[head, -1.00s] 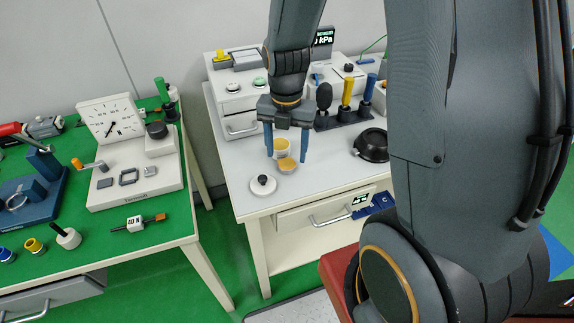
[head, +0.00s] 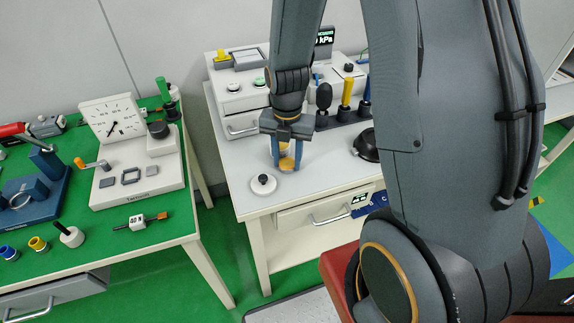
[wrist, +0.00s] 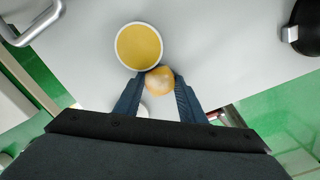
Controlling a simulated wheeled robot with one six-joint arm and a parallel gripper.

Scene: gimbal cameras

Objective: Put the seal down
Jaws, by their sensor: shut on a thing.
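The small round amber-topped piece, which I take to be the seal (wrist: 160,82), sits between my fingertips. It also shows in the head view (head: 287,164), low over the grey-white table. My gripper (head: 287,163) points down and is shut on it; its fingers (wrist: 160,92) flank the piece in the wrist view. The fingers hide part of it, and I cannot tell whether its underside touches the table. A white round pot with a yellow inside (wrist: 139,46) stands right behind it, very close or touching.
A white lid with a black knob (head: 263,184) lies at the table's front left. A black round dish (head: 367,146) is to the right. A rack with upright handles (head: 343,115) and a white instrument box (head: 240,92) stand behind. The table front between lid and dish is clear.

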